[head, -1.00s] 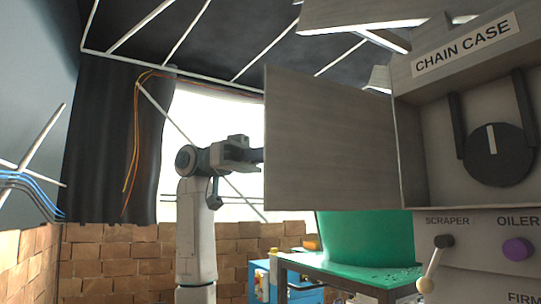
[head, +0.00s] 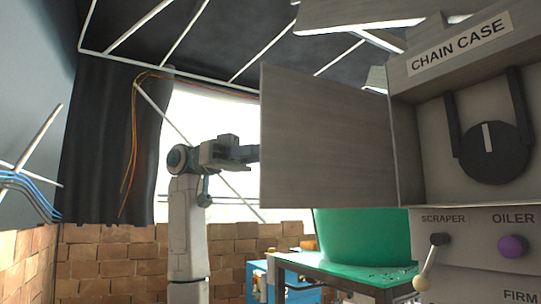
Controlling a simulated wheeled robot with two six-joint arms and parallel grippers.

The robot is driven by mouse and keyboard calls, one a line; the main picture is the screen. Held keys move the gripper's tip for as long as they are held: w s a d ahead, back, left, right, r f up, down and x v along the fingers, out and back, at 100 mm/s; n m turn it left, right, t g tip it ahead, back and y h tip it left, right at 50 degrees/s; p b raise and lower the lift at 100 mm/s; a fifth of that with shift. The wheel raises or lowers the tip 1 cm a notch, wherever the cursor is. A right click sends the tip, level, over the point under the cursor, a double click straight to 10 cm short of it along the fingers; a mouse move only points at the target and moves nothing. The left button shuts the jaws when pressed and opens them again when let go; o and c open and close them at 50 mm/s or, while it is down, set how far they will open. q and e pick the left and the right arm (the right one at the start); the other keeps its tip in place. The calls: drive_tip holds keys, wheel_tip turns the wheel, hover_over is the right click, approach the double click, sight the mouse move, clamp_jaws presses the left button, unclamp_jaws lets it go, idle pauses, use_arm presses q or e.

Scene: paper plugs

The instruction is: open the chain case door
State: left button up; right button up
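The chain case door (head: 325,140) is a flat grey panel. It stands swung open to the left of the chain case (head: 408,130), attached along the case's left edge. The case interior shows a black dial (head: 494,153) with a white mark and a dark chain over it. My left gripper (head: 250,153) is at the door's free left edge, its fingertips partly hidden behind the panel. I cannot tell whether it touches the door or whether its fingers are open. My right gripper is not in view.
Below the case are a scraper lever (head: 432,262) and a purple oiler knob (head: 513,246). A green bin (head: 362,238) stands on a green-topped table (head: 345,268) below the door.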

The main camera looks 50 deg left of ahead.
use_arm(q)
drive_tip(key=b+v, duration=0.1)
drive_tip(key=v, duration=0.7)
drive_tip(key=shift+a, duration=0.4)
